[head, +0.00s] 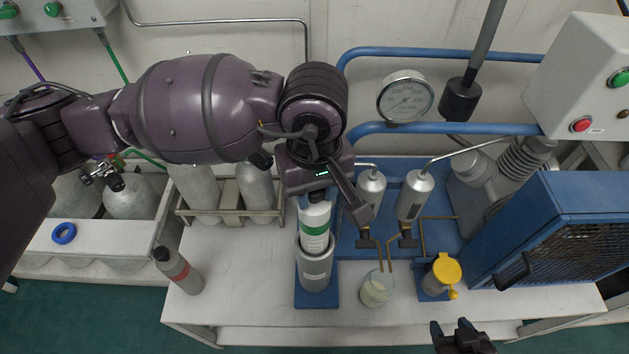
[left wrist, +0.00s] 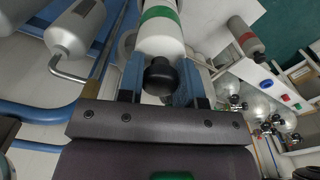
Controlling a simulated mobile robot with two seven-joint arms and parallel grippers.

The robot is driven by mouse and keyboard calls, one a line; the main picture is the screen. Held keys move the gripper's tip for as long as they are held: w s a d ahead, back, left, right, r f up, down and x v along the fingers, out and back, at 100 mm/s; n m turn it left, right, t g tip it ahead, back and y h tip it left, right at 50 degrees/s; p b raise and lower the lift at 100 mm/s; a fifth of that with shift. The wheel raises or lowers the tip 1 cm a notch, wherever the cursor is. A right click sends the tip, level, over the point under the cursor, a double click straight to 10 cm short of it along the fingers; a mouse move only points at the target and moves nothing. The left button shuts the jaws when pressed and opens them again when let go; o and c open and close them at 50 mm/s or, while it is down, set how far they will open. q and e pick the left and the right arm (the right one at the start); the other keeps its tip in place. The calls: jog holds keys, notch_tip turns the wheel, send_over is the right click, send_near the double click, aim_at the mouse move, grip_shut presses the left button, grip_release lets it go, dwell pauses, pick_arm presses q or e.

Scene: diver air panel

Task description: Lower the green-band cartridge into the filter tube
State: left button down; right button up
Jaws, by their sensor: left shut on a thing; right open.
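The white green-band cartridge (head: 315,225) stands about upright at the middle of the bench. My left gripper (head: 316,196) is above it, shut on its black top knob, which shows between the blue fingers in the left wrist view (left wrist: 160,76). The grey filter tube (head: 316,272) stands on a blue base directly below. The cartridge's lower end overlaps the tube's mouth and looks partly inside it; how deep is hidden. The green band is above the rim. My right gripper (head: 459,332) is open and empty at the bottom edge, right of the tube.
A grey red-band cartridge (head: 178,271) stands on the bench at left. A beaker (head: 376,290) with pale contents and a yellow-lidded pot (head: 446,272) stand right of the tube. Two metal cylinders (head: 414,196) and brass pipes are close behind. A blue cabinet (head: 555,235) is at right.

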aim_at(315, 203)
pick_arm(q)
jog(key=shift+f+b, duration=0.7)
jog(key=shift+f, duration=1)
pick_arm(e)
jog(key=shift+s+d+f, duration=0.1)
jog(key=shift+s+f, duration=0.1)
jog(key=shift+f, duration=0.4)
jog(key=shift+s+d+f, duration=0.1)
jog(key=shift+s+f, duration=0.05)
jog(key=shift+f, duration=0.4)
jog(key=shift+s+a, duration=0.15)
